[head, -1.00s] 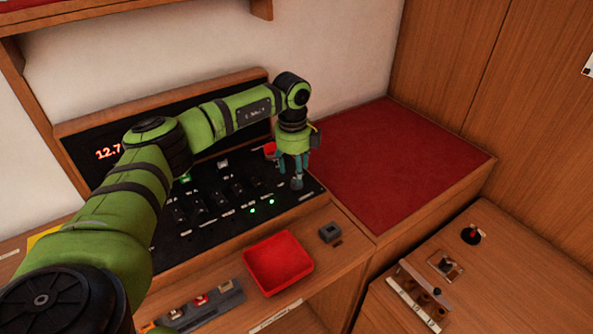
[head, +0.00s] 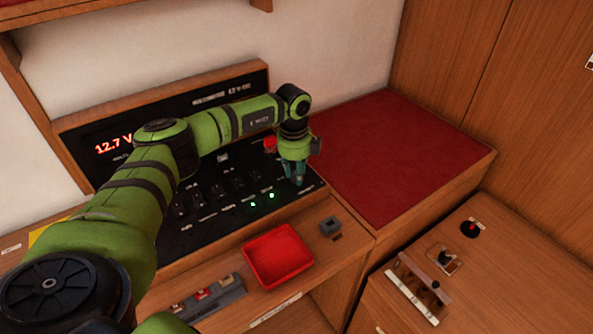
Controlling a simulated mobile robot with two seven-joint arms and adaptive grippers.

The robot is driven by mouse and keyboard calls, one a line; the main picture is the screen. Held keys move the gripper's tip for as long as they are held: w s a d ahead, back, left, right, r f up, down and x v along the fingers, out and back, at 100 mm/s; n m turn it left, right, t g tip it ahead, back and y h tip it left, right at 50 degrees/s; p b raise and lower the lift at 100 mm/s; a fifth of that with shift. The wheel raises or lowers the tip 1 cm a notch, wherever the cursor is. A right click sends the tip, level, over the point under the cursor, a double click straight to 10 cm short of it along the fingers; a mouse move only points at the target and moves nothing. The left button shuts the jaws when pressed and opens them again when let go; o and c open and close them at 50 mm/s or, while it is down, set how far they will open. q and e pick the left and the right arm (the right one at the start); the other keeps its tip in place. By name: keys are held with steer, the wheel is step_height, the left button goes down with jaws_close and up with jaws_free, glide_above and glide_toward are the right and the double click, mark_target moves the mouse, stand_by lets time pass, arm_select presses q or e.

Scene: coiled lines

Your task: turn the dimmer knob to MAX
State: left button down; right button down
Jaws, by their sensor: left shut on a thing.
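My left gripper (head: 296,177) points down at the right end of the black switch panel (head: 215,228). Its fingers are shut on the dimmer knob, which they almost wholly hide. I cannot read the knob's pointer or the MAX mark from here. My right gripper is not in view.
Rows of switches and two lit green lamps (head: 262,199) lie left of the gripper. A red display (head: 114,144) reads 12.7 V. The red-topped surface (head: 390,150) to the right is clear.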

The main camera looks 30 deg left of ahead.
arm_select(q)
steer(key=shift+f+m+b, duration=0.1)
steer(key=shift+m+b, duration=0.55)
steer(key=shift+m, duration=0.95)
steer(key=m+b, duration=0.1)
steer(key=m, duration=0.3)
steer(key=shift+b, duration=0.3)
steer(key=m+b, duration=0.1)
steer(key=m, duration=0.3)
steer(key=m+b, duration=0.2)
steer(key=m, duration=0.4)
steer(key=shift+w+g, duration=0.1)
steer(key=shift+g, duration=0.3)
steer(key=m+b, duration=0.1)
steer(key=m, duration=0.5)
steer(key=shift+m, duration=0.4)
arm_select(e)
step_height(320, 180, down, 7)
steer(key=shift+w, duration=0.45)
arm_select(q)
steer(key=c, duration=0.9)
jaws_free()
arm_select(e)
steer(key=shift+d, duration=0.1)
